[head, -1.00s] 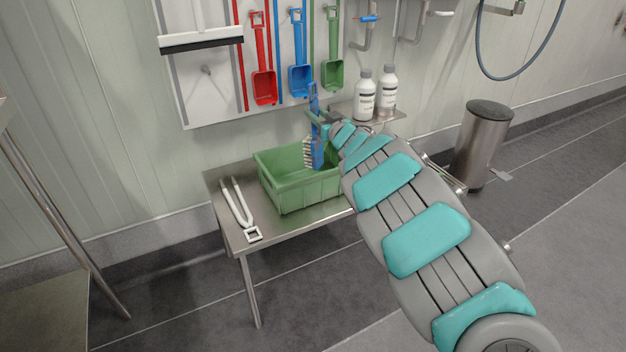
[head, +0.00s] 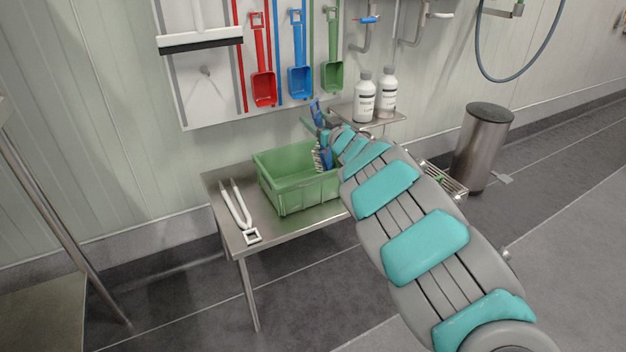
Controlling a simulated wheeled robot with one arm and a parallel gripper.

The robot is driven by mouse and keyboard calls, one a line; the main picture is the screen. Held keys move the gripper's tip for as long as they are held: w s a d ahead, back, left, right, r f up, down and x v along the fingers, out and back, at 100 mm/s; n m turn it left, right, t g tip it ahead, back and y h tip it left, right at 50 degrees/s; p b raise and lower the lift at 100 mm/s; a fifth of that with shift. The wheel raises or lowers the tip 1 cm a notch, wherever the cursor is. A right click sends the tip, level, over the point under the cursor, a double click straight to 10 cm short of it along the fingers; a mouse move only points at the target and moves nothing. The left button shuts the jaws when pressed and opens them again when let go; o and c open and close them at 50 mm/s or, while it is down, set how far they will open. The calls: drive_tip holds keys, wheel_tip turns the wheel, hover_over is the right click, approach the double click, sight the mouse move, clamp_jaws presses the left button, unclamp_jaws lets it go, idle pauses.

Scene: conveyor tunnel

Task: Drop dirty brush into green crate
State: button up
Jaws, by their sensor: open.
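The blue brush (head: 326,158) with pale bristles stands steeply, its head low at the right end of the green crate (head: 290,193). Its handle rises above the crate rim beside my gripper. My gripper (head: 318,130) is open at the handle, over the crate's back right part. My arm hides part of the crate's right end, and I cannot tell whether the brush touches the crate floor or still touches a finger. The crate stands on a steel table (head: 285,236).
White tongs (head: 238,211) lie on the table left of the crate. Two white bottles (head: 364,97) stand on a small wall shelf behind. Red, blue and green scoops hang on a wall board (head: 215,88). A steel bin (head: 483,148) stands at the right.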

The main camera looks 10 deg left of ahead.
drive_tip(key=v, duration=0.7)
drive_tip(key=shift+s+d+b, duration=0.25)
drive_tip(key=shift+s+b, duration=0.1)
